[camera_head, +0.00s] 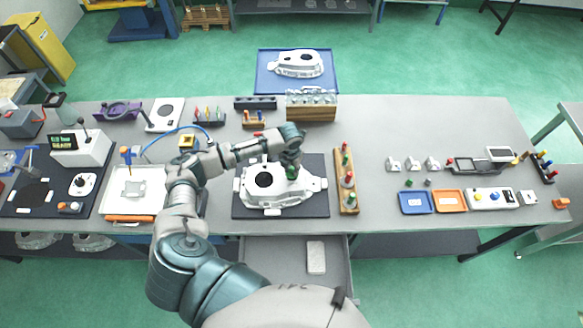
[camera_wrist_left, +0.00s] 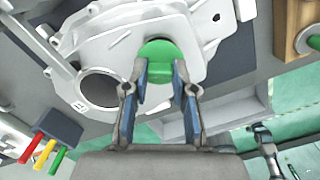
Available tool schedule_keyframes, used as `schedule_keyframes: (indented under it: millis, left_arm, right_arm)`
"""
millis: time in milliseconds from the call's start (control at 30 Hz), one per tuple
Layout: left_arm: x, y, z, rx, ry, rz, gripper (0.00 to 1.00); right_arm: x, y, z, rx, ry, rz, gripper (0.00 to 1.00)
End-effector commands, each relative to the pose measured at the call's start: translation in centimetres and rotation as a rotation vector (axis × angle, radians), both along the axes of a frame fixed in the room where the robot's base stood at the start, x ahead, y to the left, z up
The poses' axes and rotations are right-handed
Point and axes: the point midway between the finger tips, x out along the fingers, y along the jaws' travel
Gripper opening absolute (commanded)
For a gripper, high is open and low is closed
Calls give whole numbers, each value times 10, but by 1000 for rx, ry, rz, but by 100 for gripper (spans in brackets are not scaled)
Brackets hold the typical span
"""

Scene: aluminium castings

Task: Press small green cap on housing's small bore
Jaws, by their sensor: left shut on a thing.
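The pale metal housing (camera_head: 272,197) lies on a dark mat in the middle of the table. Its large dark bore is open in both views, and the housing fills the upper part of the left wrist view (camera_wrist_left: 190,25). My left gripper (camera_head: 291,166) is over the right part of the housing. It is shut on the small green cap (camera_head: 291,173), which also shows between the fingertips in the left wrist view (camera_wrist_left: 158,48). The cap is at the housing's face; whether it touches is unclear. The small bore is not visible. My right gripper is not in view.
A wooden rack (camera_head: 346,205) with red and green knobbed pieces stands just right of the mat (camera_head: 318,165). A wooden block with clear parts (camera_head: 311,113) stands behind it. Blue (camera_head: 416,211) and orange (camera_head: 449,209) trays are further right. An open drawer (camera_head: 275,262) is below the front edge.

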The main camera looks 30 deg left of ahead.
Motion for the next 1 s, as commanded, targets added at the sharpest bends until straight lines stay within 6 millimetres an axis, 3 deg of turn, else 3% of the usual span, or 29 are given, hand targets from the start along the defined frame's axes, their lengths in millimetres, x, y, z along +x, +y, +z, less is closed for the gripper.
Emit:
schedule_keyframes:
  millis: [1000]
  left_arm:
    - [0, 0, -18, 0, 1, 0, 11]
  right_arm:
    - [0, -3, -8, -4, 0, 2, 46]
